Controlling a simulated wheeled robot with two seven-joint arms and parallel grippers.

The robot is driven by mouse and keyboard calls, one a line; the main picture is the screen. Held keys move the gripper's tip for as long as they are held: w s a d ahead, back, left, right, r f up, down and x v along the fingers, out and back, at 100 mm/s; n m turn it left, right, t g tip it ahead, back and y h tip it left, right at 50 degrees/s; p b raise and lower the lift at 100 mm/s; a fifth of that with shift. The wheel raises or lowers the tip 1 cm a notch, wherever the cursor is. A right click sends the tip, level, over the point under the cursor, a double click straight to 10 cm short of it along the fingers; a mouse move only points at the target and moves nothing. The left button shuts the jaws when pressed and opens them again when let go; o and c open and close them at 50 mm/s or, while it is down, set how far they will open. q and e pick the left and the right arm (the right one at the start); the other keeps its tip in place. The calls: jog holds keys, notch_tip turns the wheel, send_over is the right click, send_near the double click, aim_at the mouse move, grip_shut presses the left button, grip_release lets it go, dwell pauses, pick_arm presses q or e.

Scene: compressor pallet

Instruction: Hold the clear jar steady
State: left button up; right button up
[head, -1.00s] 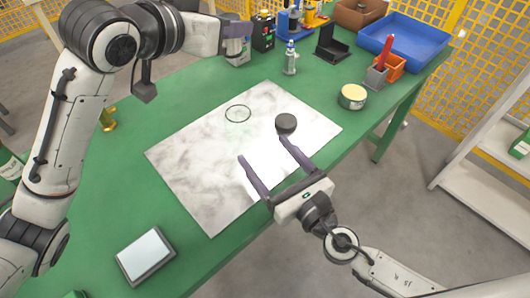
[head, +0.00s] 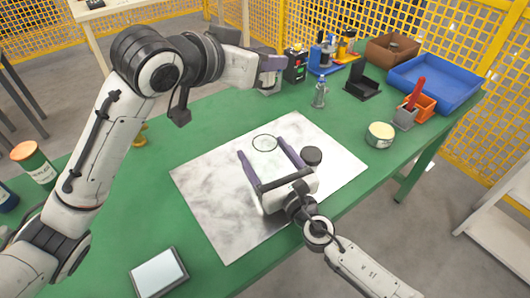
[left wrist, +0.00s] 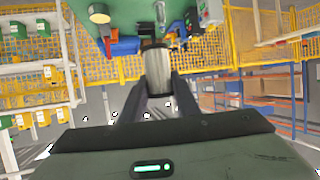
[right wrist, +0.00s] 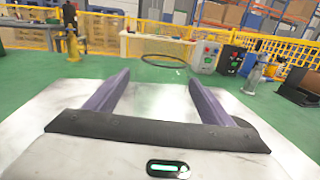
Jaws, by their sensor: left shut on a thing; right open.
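The clear jar (head: 265,136) stands on the marbled white board; only its thin dark rim shows plainly, and its walls are almost invisible. The rim also shows as a dark ring in the right wrist view (right wrist: 165,54), beyond the fingers. My right gripper (head: 260,151) is open and low over the board, its fingertips near the jar's two sides; I cannot tell whether they touch it. My left gripper (head: 274,63) is raised over the table's far side. In the left wrist view it is shut on a grey cylinder with a dark end (left wrist: 158,72).
A dark round disc (head: 312,155) is right of my right gripper. The board (head: 210,190) lies on the green table (head: 130,220). A round tin (head: 380,135), a blue tray (head: 435,78) and a small bottle (head: 320,94) stand beyond. A grey tablet (head: 159,273) lies in front.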

jog(key=c, duration=1.2)
pick_arm(q)
notch_tip(320, 180, down, 13)
dwell(0.9)
jog(key=o, duration=1.1)
jog(key=v, duration=1.2)
